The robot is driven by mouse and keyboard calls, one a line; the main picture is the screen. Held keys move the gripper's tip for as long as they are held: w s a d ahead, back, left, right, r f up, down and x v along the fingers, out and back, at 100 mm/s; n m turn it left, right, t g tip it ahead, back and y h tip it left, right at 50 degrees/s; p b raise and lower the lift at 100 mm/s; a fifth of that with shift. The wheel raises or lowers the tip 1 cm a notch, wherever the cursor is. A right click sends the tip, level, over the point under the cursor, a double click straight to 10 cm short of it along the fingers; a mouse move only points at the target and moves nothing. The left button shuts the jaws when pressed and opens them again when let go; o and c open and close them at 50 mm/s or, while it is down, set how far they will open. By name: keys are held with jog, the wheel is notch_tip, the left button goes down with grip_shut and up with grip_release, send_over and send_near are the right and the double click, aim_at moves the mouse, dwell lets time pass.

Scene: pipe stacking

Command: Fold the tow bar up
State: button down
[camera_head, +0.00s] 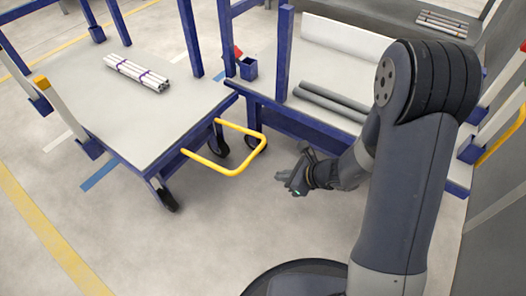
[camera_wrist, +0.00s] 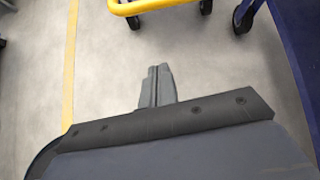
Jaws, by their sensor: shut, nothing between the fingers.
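The tow bar (camera_head: 236,172) is a yellow U-shaped bar. It sticks out from the right end of a cart (camera_head: 110,118) with a grey top and blue frame, roughly level and above the floor. Part of the bar also shows at the top of the wrist view (camera_wrist: 140,5). My gripper (camera_head: 284,180) is to the right of the bar and apart from it. In the wrist view the fingers (camera_wrist: 158,85) are together with nothing between them.
A bundle of white pipes (camera_head: 138,73) with purple bands lies on the cart. A blue-framed workbench (camera_head: 300,125) with grey pipes (camera_head: 333,101) stands behind my gripper. Black casters (camera_head: 168,199) are under the cart. The floor in front is clear.

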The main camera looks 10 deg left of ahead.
jog(key=shift+w+a+f+m, duration=0.1)
jog(key=shift+w+f+m, duration=0.05)
jog(key=shift+w+m, duration=0.2)
jog(key=shift+w+a+f+m, duration=0.1)
jog(key=shift+w+m, duration=0.15)
jog(key=shift+w, duration=0.2)
jog(key=shift+f, duration=0.1)
jog(key=b+x, duration=0.4)
jog(key=x, duration=0.7)
jog(key=shift+w+a+r+p, duration=0.15)
jog(key=shift+r+p, duration=0.15)
jog(key=shift+r, duration=0.9)
jog(key=shift+w+a+r+p, duration=0.15)
jog(key=shift+r+p, duration=0.15)
jog(key=shift+r, duration=0.85)
jog(key=shift+r, duration=0.1)
